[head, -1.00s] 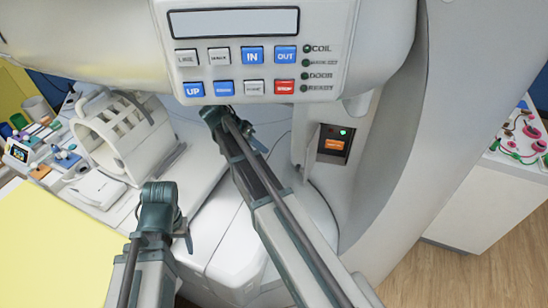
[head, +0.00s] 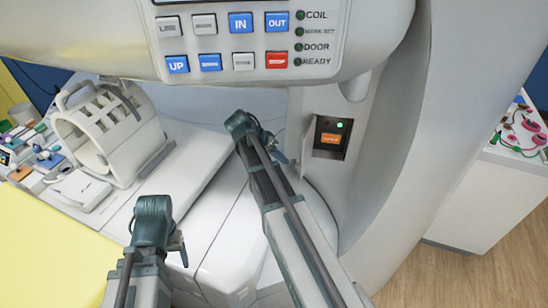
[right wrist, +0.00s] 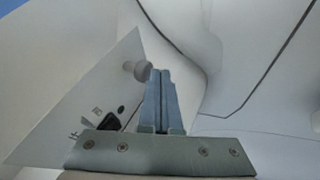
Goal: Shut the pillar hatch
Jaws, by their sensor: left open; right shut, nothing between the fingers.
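The pillar's recess (head: 331,138) shows a lit green lamp and an orange label, so it stands uncovered. The pillar hatch (head: 308,147) shows as a narrow pale panel swung out at the recess's left edge. In the right wrist view the hatch (right wrist: 85,105) is a slanted pale panel with a round grey knob (right wrist: 138,70). My right gripper (head: 281,155) is left of the hatch; its shut, empty fingers (right wrist: 160,73) appear close beside the knob. Whether they touch is unclear. My left gripper (head: 181,255) is open, low over the bed area, away from the hatch.
A button panel (head: 235,42) on the scanner overhangs my right arm. A white slotted coil (head: 110,130) sits on the bed at the left. A yellow surface (head: 50,250) fills the lower left. A white cabinet (head: 480,195) with cables stands at the right.

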